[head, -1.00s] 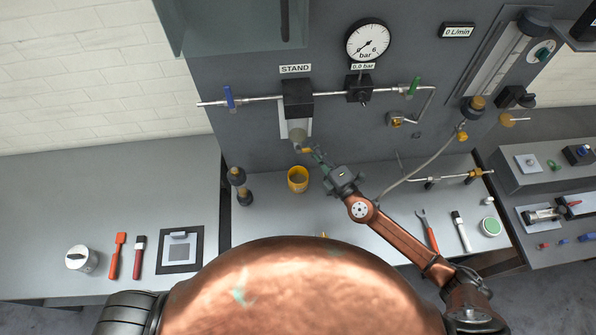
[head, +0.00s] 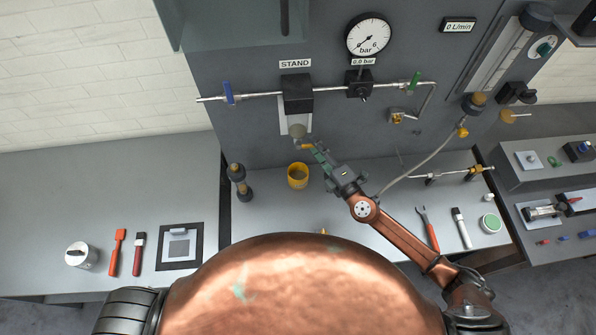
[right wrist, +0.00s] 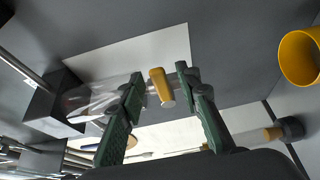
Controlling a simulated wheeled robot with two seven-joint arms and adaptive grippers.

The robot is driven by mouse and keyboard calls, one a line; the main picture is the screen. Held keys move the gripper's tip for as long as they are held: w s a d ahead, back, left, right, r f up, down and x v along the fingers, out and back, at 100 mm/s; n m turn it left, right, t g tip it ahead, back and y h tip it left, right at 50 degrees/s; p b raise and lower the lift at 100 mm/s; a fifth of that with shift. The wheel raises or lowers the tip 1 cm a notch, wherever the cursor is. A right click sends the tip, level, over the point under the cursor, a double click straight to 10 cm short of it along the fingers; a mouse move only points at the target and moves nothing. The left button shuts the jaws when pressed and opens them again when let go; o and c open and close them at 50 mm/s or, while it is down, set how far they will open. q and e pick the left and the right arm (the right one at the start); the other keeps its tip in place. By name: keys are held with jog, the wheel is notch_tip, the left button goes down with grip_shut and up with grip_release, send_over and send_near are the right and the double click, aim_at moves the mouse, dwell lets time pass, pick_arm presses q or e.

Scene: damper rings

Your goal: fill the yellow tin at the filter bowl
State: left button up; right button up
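The yellow tin (head: 298,182) stands upright on the bench below the filter bowl (head: 298,131), and its rim shows at the right of the right wrist view (right wrist: 284,60). The clear bowl hangs under a black block (head: 298,88) and also shows in the right wrist view (right wrist: 92,100). A yellow drain tap (right wrist: 160,86) is at its lower end. My right gripper (head: 314,147) is at the tap. Its green fingers (right wrist: 162,82) stand apart on either side of the tap, with gaps visible. My left gripper is out of view.
A pressure gauge (head: 368,36) reads 0.0 bar. A blue-handled valve (head: 228,93) and a green-handled valve (head: 415,81) sit on the pipe. Dark and brass fittings (head: 238,178) stand left of the tin. A wrench (head: 428,229) and brush (head: 461,229) lie on the right.

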jog(key=shift+s+d, duration=0.25)
jog(key=shift+s, duration=0.1)
jog(key=shift+s, duration=0.1)
jog(key=shift+b+v, duration=0.8)
jog(key=shift+v, duration=2.15)
